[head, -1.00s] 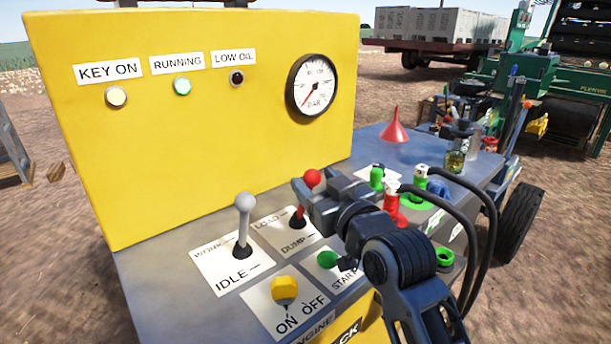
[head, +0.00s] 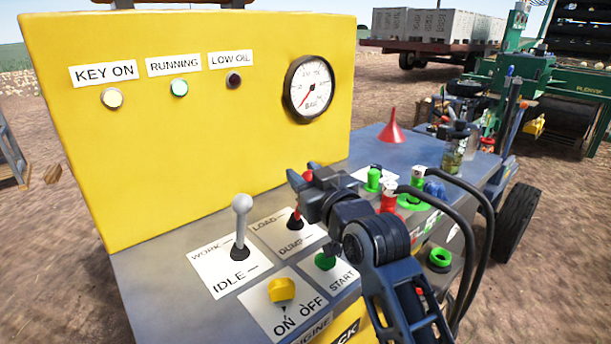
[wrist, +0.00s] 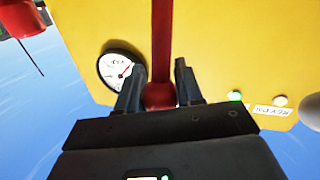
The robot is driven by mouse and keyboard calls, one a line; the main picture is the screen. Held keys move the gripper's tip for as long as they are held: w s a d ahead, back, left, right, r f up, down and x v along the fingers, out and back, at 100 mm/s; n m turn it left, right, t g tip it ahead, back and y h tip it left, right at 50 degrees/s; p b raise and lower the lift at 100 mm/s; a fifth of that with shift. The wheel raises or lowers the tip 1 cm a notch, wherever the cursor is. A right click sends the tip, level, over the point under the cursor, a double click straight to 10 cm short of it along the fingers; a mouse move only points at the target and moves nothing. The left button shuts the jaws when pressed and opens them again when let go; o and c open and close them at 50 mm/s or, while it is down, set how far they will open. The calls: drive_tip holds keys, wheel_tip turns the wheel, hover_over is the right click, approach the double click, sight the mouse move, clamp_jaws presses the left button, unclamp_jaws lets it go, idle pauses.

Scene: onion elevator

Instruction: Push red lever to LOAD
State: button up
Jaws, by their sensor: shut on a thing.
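The red lever (head: 295,217) rises from a black boot on the LOAD/DUMP plate (head: 275,222). In the head view my gripper (head: 300,182) hides most of its knob, and only a sliver shows above the fingers. In the wrist view the red knob (wrist: 160,96) sits between my two fingers (wrist: 159,88), and the red shaft (wrist: 162,40) runs up the picture from it. My gripper is shut on the knob. The LOAD label is the farther one, by the yellow panel, and DUMP is nearer. I cannot tell the lever's exact tilt.
A grey lever (head: 240,225) on the WORK/IDLE plate stands to the left. A yellow key knob (head: 281,290) and a green START button (head: 325,261) are in front. The yellow panel (head: 200,130) rises behind; black hoses (head: 470,225) curve at right.

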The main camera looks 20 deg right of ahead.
clamp_jaws()
